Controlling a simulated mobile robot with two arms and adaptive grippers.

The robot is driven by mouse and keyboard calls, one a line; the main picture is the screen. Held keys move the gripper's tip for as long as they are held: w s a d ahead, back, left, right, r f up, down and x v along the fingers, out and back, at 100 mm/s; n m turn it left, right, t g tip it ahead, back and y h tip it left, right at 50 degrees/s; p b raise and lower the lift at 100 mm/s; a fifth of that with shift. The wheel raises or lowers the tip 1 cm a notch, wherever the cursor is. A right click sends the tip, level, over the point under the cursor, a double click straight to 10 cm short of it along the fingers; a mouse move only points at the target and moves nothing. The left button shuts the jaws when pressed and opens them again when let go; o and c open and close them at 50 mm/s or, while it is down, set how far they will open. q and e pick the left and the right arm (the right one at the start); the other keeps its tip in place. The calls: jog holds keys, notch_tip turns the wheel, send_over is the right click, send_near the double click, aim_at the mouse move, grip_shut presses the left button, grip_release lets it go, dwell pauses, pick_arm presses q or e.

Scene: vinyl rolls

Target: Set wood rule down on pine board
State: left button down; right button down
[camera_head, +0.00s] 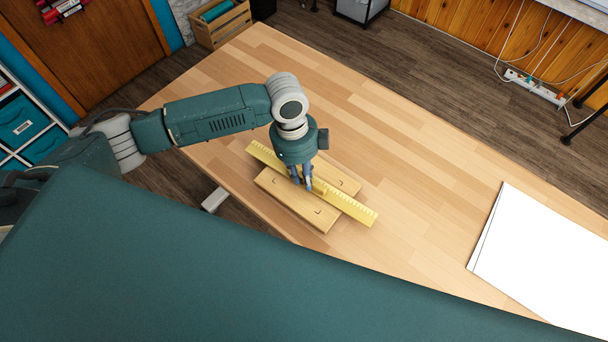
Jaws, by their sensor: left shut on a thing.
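The wood rule (356,209) is a long yellow strip with tick marks along its edge. It lies slantwise over the pine board (290,200), a pale wooden slab with small dark corner marks on the table. The rule's two ends reach past the board. My left gripper (307,186) points down over the middle of the board and is shut on the rule near its centre. The fingers hide that part of the rule. I cannot tell whether the rule touches the board or is just above it. My right gripper is not in view.
The wooden table (420,170) is clear around the board. A white sheet or panel (545,255) lies at the right. A wooden crate (220,24) stands on the floor past the far left corner. A power strip (535,88) with cables is by the back wall.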

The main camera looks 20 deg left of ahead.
pick_arm(q)
jog(key=shift+f, duration=0.2)
jog(key=shift+f, duration=0.15)
jog(key=shift+r, duration=0.35)
dwell(0.3)
jog(key=shift+c, duration=1.5)
grip_release()
notch_tip(320, 180, up, 9)
jog(key=a, duration=0.1)
jog(key=shift+w+a, duration=0.15)
jog(key=shift+w, duration=0.05)
jog(key=shift+s+f, duration=0.1)
jog(key=shift+f, duration=0.05)
dwell(0.7)
